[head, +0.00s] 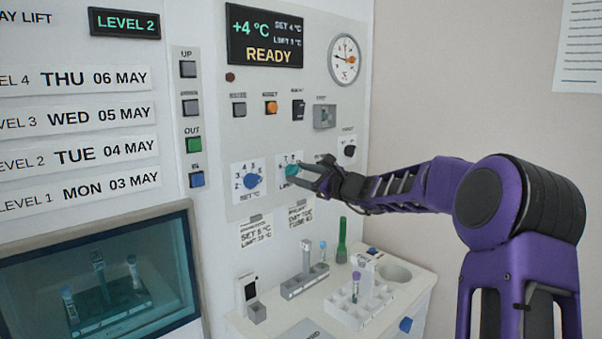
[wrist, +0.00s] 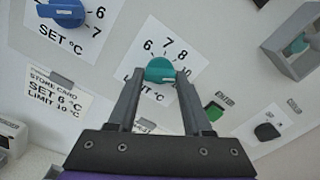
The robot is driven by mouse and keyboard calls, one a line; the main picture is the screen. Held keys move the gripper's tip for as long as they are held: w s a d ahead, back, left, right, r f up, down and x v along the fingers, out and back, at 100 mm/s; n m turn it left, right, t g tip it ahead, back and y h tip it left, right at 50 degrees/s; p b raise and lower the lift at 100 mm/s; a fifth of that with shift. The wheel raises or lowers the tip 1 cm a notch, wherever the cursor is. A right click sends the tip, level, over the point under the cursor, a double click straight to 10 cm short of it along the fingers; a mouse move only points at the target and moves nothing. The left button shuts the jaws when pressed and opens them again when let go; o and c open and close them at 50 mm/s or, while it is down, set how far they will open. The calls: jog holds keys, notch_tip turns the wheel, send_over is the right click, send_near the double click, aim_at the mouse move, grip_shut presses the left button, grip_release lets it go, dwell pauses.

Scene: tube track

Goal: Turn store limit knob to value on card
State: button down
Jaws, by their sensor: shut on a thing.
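The teal limit knob (head: 292,170) sits on a white dial plate on the control panel, and it also shows in the wrist view (wrist: 159,69). My gripper (wrist: 160,79) has one finger on each side of the knob and is shut on it. In the head view my gripper (head: 305,173) reaches in from the right. Numbers 6, 7 and 8 show around the dial; the lower part is hidden by the fingers. The store card (wrist: 55,95) reads SET 6 °C, LIMIT 10 °C. The display (head: 265,38) reads +4 °C and READY; its limit digit is too small to be sure.
A blue set knob (head: 253,181) is left of the teal one. A black knob (head: 349,151) and a grey switch box (head: 325,116) are to the right.

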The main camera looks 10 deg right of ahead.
jog(key=shift+f, duration=0.1)
dwell(0.3)
jog(key=shift+c, duration=1.6)
grip_release()
jog(key=shift+s+d, duration=0.1)
jog(key=b+v, duration=0.1)
jog(key=v, duration=1.6)
jog(key=shift+s, duration=0.1)
